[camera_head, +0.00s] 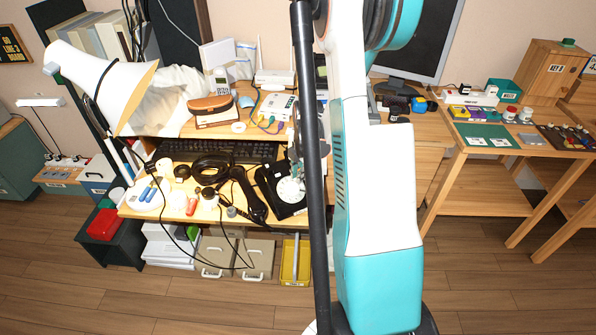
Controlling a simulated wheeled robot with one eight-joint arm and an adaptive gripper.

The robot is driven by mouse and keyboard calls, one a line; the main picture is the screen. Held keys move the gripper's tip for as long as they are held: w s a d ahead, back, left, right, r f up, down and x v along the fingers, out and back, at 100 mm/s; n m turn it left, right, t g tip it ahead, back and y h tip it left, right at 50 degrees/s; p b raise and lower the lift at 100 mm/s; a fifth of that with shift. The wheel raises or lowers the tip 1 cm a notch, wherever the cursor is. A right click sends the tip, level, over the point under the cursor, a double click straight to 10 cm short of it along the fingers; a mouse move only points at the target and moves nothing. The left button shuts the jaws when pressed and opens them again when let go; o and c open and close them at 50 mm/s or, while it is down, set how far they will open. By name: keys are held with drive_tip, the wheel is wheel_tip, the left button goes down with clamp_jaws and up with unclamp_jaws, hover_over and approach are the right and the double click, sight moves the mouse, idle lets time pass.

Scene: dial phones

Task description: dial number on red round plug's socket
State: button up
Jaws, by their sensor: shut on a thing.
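A black dial phone (268,188) lies on the desk, left of my arm. Its round white dial (291,190) faces up. My gripper (294,168) is at the dial, shut and partly hidden by my arm. The contact is too small to see clearly, but the phone's dial is the thing at its fingertips. A small red item (191,205) lies among white and black round pieces on the desk's left front. I cannot tell whether it is the red round plug. A power strip with several plugs (66,161) is at far left; its plug shapes are unclear.
A black keyboard (215,151), coiled black cable (212,167) and black handset-like object (248,196) crowd the desk left of the phone. A white lamp (100,80) leans over the left side. A second table (490,165) with small items stands right. The front floor is clear.

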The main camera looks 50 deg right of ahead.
drive_tip(key=shift+s, duration=0.1)
drive_tip(key=shift+s+a+f, duration=0.1)
drive_tip(key=shift+s+f, duration=0.15)
drive_tip(key=shift+s, duration=0.25)
idle(0.4)
drive_tip(key=shift+s+a+f, duration=0.2)
drive_tip(key=shift+s+a, duration=0.05)
drive_tip(key=shift+s, duration=0.2)
drive_tip(key=shift+s+a+r+p, duration=0.1)
drive_tip(key=shift+s+r+p, duration=0.15)
drive_tip(key=shift+r, duration=0.2)
drive_tip(key=shift+s+r+p, duration=0.1)
drive_tip(key=shift+r+p, duration=0.1)
drive_tip(key=shift+r, duration=0.2)
wheel_tip(320, 180, up, 6)
drive_tip(key=s+p, duration=0.2)
drive_tip(key=p, duration=0.2)
drive_tip(key=shift+s+a+r, duration=0.15)
drive_tip(key=shift+s+a, duration=0.2)
drive_tip(key=shift+a, duration=0.1)
drive_tip(key=shift+w, duration=0.1)
idle(1.0)
